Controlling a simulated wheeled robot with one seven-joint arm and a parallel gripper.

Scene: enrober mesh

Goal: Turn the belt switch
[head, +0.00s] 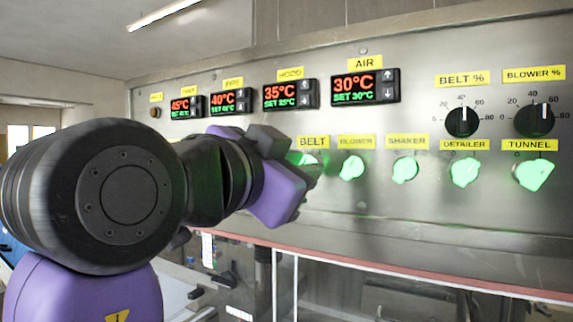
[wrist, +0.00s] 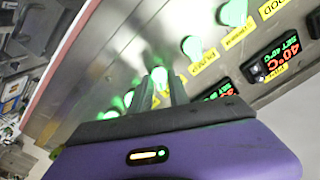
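The belt switch (head: 309,157) is a green-lit knob under the yellow BELT label (head: 314,142) on the steel panel. In the head view my gripper (head: 305,170) is right at it and hides part of it. In the wrist view my two dark fingers (wrist: 160,92) stand a little apart, with a lit green knob (wrist: 159,76) at their tips, seemingly the belt switch. I cannot tell whether the fingers press on it. The angle of the switch is mostly hidden.
Right of it sit the lit green blower (head: 351,168), shaker (head: 404,170), detailer (head: 464,172) and tunnel (head: 534,174) switches. Black BELT % (head: 462,122) and BLOWER % (head: 534,120) dials and temperature displays (head: 366,87) are above. A red-edged cover (head: 420,272) runs below.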

